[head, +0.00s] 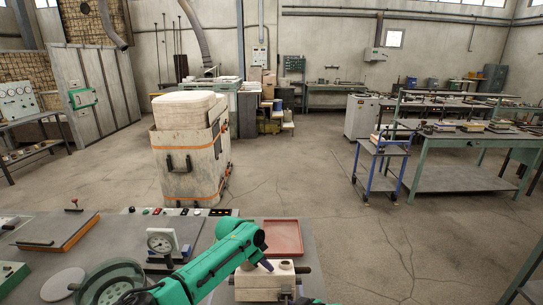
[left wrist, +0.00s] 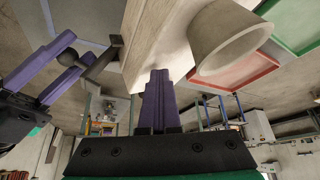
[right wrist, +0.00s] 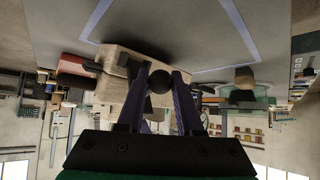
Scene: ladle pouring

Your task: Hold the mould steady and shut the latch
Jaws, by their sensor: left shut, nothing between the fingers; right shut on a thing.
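The mould (head: 250,281) is a pale beige block on the bench, with a pouring cup on top that shows large in the left wrist view (left wrist: 225,45). My left gripper (head: 267,266) is shut and empty. Its purple fingertips (left wrist: 158,74) are against or very close to the mould's face; I cannot tell if they touch. My right gripper (right wrist: 161,78) is shut on the black ball knob (right wrist: 159,81) of the latch, beside the mould (right wrist: 115,85). The dark latch bar (left wrist: 104,58) runs from the knob to the mould's side. The latch's seat is hidden.
A red tray (head: 283,237) lies just behind the mould. A dial gauge (head: 160,241) and a control strip (head: 180,211) stand left of it on the grey bench, near a wooden board with a handle (head: 57,232).

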